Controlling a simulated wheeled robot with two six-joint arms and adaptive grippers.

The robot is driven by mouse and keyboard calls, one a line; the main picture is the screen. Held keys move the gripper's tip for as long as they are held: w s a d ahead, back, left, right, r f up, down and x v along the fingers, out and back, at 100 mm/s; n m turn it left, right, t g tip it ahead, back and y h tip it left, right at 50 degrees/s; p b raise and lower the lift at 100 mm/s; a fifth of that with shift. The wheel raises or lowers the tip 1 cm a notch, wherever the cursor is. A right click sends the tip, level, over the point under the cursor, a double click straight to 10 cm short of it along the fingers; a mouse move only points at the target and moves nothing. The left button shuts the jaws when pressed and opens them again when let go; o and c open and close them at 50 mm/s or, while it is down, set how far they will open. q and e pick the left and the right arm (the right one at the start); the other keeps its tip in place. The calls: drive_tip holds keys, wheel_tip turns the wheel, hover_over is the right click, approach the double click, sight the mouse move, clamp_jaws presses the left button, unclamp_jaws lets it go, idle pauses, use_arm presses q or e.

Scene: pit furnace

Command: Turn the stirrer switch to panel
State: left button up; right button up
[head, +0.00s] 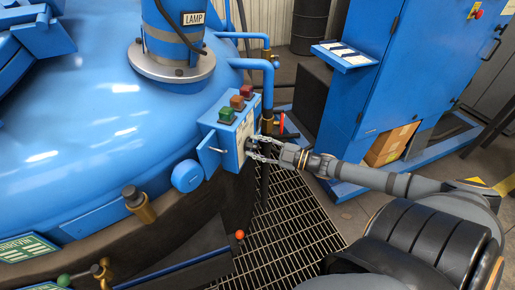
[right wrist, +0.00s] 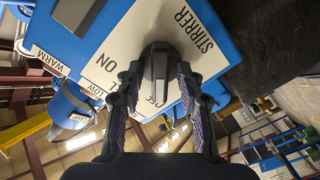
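The stirrer switch is a dark ridged knob (right wrist: 160,68) on a white label plate (right wrist: 112,45) with "STIRRER" and "ON" printed beside it. The plate is on the side of a blue control box (head: 224,130) at the vessel's edge. My right gripper (right wrist: 160,72) has one finger on each side of the knob, tips close to it; firm contact does not show. In the head view my right gripper (head: 251,148) reaches the box from the right. The knob is mostly hidden there. Which mark the knob points to is unclear. My left gripper is not in view.
Green, orange and red buttons (head: 237,102) top the control box. A blue pipe (head: 268,85) with a red-handled valve (head: 281,123) stands just behind the gripper. The blue vessel (head: 90,110) fills the left. A blue cabinet (head: 400,70) stands right; open grating (head: 290,215) lies below.

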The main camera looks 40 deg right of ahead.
clamp_jaws()
drive_tip(key=m, duration=0.4)
drive_tip(key=shift+d+m, duration=0.1)
drive_tip(key=shift+m, duration=2.2)
drive_tip(key=shift+w, duration=0.1)
drive_tip(key=shift+o, duration=0.9)
unclamp_jaws()
